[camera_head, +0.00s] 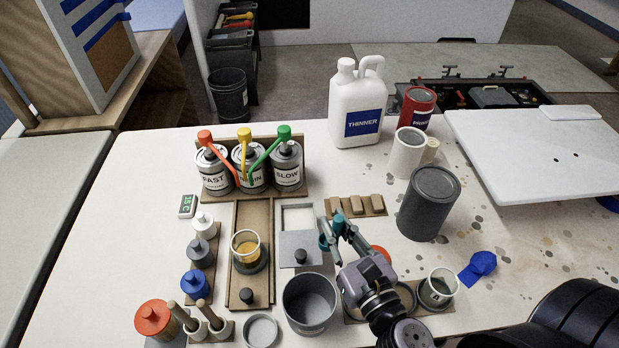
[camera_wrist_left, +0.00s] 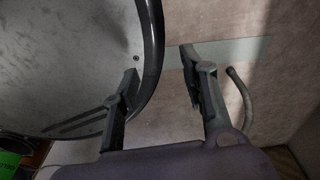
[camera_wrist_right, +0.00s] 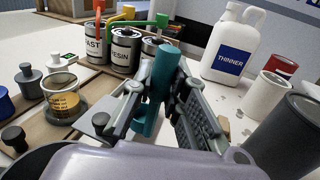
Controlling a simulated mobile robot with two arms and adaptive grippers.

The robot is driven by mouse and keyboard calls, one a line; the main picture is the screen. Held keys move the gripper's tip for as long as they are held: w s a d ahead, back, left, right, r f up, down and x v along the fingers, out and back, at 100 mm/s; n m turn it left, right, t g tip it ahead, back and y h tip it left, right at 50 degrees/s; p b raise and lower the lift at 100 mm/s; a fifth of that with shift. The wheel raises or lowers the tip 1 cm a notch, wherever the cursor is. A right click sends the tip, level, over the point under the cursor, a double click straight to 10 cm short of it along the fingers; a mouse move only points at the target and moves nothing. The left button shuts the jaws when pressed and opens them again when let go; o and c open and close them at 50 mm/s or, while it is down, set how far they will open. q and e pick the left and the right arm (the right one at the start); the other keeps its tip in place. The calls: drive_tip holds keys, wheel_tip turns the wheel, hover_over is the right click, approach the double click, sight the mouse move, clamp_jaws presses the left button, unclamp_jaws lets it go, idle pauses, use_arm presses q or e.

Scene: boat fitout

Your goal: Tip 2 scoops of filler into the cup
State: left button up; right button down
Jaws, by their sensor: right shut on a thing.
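A clear cup (camera_head: 245,250) with amber liquid stands on a round dark base on a wooden board; it also shows in the right wrist view (camera_wrist_right: 62,92). My right gripper (camera_head: 337,230) is shut on a teal handle (camera_wrist_right: 155,88), seemingly the scoop's, held upright to the right of the cup. My left gripper (camera_wrist_left: 165,92) is open and empty, seen only in the left wrist view.
Three cans with coloured spouts (camera_head: 247,168) stand behind the cup. A white thinner jug (camera_head: 357,105), a white can (camera_head: 406,152) and a dark grey can (camera_head: 428,204) are beyond my right gripper. Small weights (camera_head: 199,252) stand left of the cup. A loose lid (camera_head: 260,331) lies in front.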

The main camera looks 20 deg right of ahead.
drive_tip(key=w+y+p, duration=0.1)
drive_tip(key=w, duration=0.1)
drive_tip(key=w+a+f+y+p, duration=0.1)
drive_tip(key=w, duration=0.2)
drive_tip(key=w+a+f+g+y+p, duration=0.1)
drive_tip(key=w, duration=0.1)
drive_tip(key=shift+w+a, duration=0.1)
drive_tip(key=shift+w, duration=0.3)
use_arm(q)
wheel_tip(320, 180, up, 4)
drive_tip(key=s+r+p, duration=0.1)
drive_tip(key=s, duration=0.1)
use_arm(e)
drive_tip(key=shift+g+y, duration=0.5)
drive_tip(key=w+f+b, duration=0.4)
drive_tip(key=w+d+f+b, duration=0.1)
drive_tip(key=w+f+b, duration=0.1)
drive_tip(key=f, duration=0.1)
drive_tip(key=shift+d, duration=0.1)
use_arm(q)
wheel_tip(320, 180, down, 7)
drive_tip(key=shift+w+a, duration=0.15)
drive_tip(key=shift+a, duration=0.05)
use_arm(e)
drive_tip(key=shift+s+f, duration=0.1)
drive_tip(key=shift+f, duration=0.1)
